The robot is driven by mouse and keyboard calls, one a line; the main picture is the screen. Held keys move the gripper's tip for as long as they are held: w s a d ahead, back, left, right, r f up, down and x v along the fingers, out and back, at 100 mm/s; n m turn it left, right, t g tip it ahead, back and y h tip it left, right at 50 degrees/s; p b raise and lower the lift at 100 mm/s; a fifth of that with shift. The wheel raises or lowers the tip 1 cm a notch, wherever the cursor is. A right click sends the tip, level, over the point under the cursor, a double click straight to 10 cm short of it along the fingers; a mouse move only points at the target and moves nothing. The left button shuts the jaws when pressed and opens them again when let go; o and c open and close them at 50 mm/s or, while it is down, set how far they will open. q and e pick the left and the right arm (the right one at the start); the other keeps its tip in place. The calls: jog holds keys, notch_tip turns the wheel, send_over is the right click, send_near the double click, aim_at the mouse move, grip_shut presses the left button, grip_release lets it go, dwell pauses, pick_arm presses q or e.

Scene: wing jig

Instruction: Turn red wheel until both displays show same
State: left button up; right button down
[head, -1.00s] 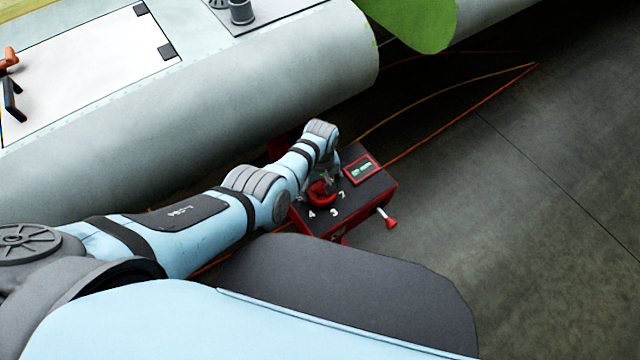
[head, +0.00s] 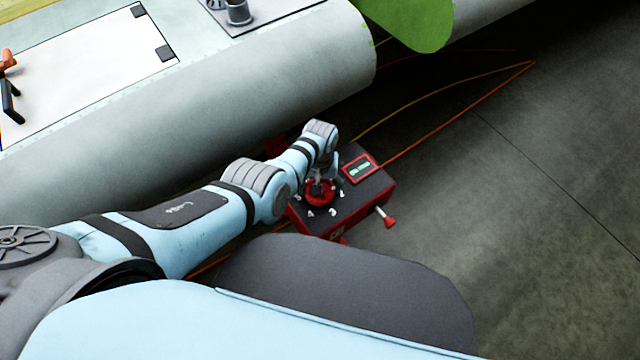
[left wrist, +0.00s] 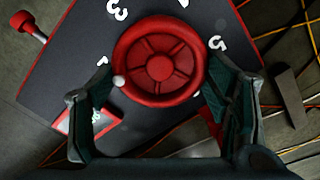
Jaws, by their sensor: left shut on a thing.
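The red wheel (left wrist: 160,62) sits on the dark top of a red-sided box (head: 372,188), with white numbers around it. In the left wrist view a small white mark shows at the wheel's lower left rim. My left gripper (head: 320,188) is at the wheel from above; in the left wrist view its two fingers (left wrist: 160,90) stand on either side of the rim, shut on the wheel. A small red-framed display (head: 360,169) shows on the box, its digits too small to read. I cannot make out a second display. My right gripper is not in view.
A large grey wing (head: 250,95) lies behind the box. A red-knobbed lever (head: 387,218) sticks out from the box's side. Orange and yellow cables (head: 455,115) run over the dark floor. The floor to the right is clear.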

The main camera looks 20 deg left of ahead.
pick_arm(q)
jog(key=o, duration=1.2)
jog(key=shift+c, duration=0.2)
jog(key=shift+r, duration=0.5)
notch_tip(320, 180, up, 11)
